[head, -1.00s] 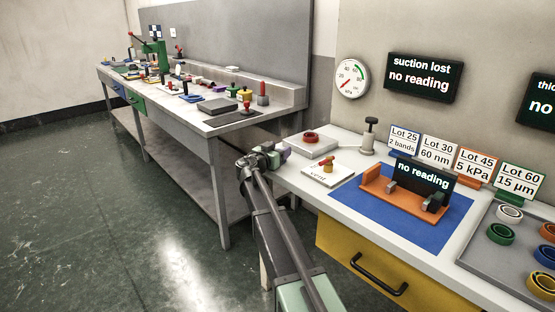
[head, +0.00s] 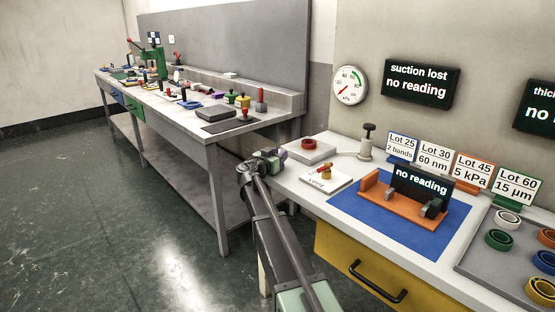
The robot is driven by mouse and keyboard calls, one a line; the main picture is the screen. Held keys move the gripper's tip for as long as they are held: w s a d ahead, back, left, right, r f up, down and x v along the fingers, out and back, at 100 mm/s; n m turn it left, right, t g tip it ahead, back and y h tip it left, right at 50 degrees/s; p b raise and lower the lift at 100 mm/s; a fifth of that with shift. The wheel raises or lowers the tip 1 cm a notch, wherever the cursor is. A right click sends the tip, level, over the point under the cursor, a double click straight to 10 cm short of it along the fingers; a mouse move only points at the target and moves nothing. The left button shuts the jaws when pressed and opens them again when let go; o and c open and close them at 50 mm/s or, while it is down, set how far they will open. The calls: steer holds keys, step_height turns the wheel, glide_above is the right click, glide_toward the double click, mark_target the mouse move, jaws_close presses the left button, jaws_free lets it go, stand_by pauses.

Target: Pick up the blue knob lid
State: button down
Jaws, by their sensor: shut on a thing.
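My gripper (head: 275,157) is at the end of my arm, past the left edge of the near bench. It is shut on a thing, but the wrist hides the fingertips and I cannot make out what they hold. A small purple patch shows at its far end. I cannot pick out the blue knob lid for certain. A small blue piece (head: 190,104) lies on the far bench, well beyond my gripper, too small to tell whether it is the lid.
The far bench (head: 225,133) holds several small coloured parts and a green press. The near bench has a plate with a red ring (head: 308,143), a card with a yellow and red valve (head: 325,172), a blue mat (head: 355,208) and a ring tray (head: 481,246). The floor at left is clear.

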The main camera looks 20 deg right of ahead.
steer(key=v, duration=1.8)
step_height(320, 180, up, 26)
steer(key=p, duration=2.5)
steer(key=shift+f, duration=0.15)
step_height(320, 180, down, 26)
steer(key=b, duration=2.6)
steer(key=x, duration=0.7)
steer(key=p+x, duration=0.1)
steer(key=x, duration=0.5)
steer(key=shift+w+d+r, duration=0.2)
steer(key=shift+d, duration=0.1)
steer(key=shift+x, duration=2.2)
steer(key=shift+r, duration=0.1)
